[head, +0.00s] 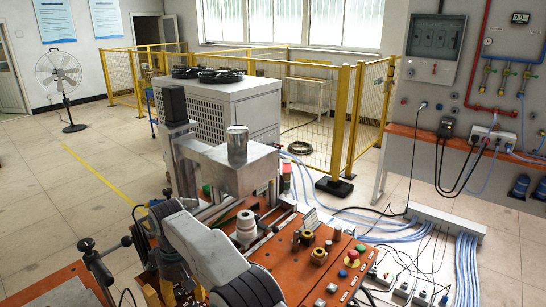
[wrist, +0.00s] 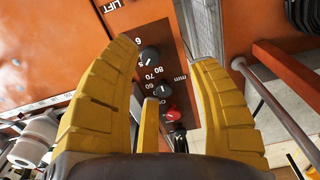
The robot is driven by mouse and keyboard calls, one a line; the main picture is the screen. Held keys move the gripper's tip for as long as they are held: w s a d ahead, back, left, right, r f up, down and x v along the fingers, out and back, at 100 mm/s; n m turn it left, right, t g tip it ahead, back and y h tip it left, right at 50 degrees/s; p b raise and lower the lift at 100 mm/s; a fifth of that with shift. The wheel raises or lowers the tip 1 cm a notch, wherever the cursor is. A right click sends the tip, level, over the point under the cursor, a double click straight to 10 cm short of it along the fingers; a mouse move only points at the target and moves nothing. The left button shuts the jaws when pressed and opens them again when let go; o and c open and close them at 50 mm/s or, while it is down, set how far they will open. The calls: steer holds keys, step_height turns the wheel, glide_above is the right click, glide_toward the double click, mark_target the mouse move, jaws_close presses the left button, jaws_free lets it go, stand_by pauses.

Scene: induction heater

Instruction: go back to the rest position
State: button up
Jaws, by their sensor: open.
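An upper black knob (wrist: 149,56), a lower black knob (wrist: 162,90) and a red knob (wrist: 172,112) show in the gap between the fingers. I cannot tell whether a finger touches the strip.
The orange machine top (head: 284,267) carries yellow buttons and a red button (head: 352,255). A metal block with a cylinder (head: 237,145) rises beside my arm. Blue hoses (head: 467,265) lie at right. A white chiller (head: 222,110) and yellow fence stand behind.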

steer(key=s+d+r+m+t, duration=0.1)
steer(key=s+d+r+m, duration=0.1)
steer(key=d+r, duration=0.85)
steer(key=s+d+r+m+t, duration=0.1)
steer(key=d+r+m, duration=0.2)
steer(key=d+r, duration=0.7)
steer(key=s+d+f+m+t, duration=0.1)
steer(key=s+d+f+m, duration=0.1)
steer(key=s+d, duration=0.7)
steer(key=s+d+f+m+t, duration=0.1)
steer(key=s+d+f+m, duration=0.1)
steer(key=s+d+f, duration=0.3)
steer(key=shift+s+d+m, duration=0.4)
steer(key=shift+s+d, duration=2)
steer(key=shift+s, duration=1.6)
